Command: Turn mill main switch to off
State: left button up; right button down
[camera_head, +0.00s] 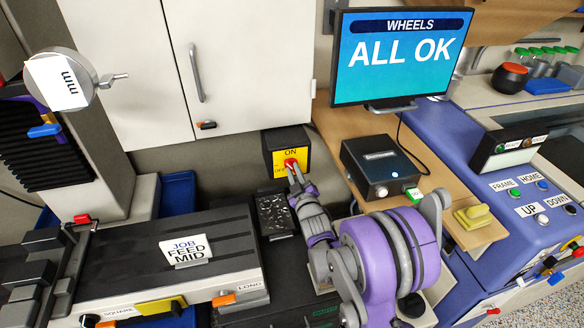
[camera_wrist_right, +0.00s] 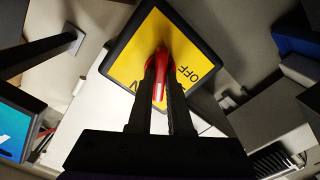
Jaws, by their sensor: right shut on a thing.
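My right gripper (camera_wrist_right: 160,92) is shut on the red knob (camera_wrist_right: 162,62), with a dark finger on either side. The fingers partly hide the knob and some lettering. In the head view the right gripper (camera_head: 297,180) reaches up to the knob. My left gripper is not in view.
A monitor (camera_head: 398,55) reading "WHEELS ALL OK" stands at the upper right. A black control box (camera_head: 378,165) sits on the wooden bench right of the switch. The mill table (camera_head: 120,262) with a "JOB FEED MID" card (camera_head: 186,250) lies to the left.

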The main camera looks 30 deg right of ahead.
jog(key=shift+n, duration=1.1)
jog(key=n+p, duration=0.1)
jog(key=n, duration=0.2)
jog(key=shift+r+n, duration=0.1)
jog(key=shift+n, duration=0.6)
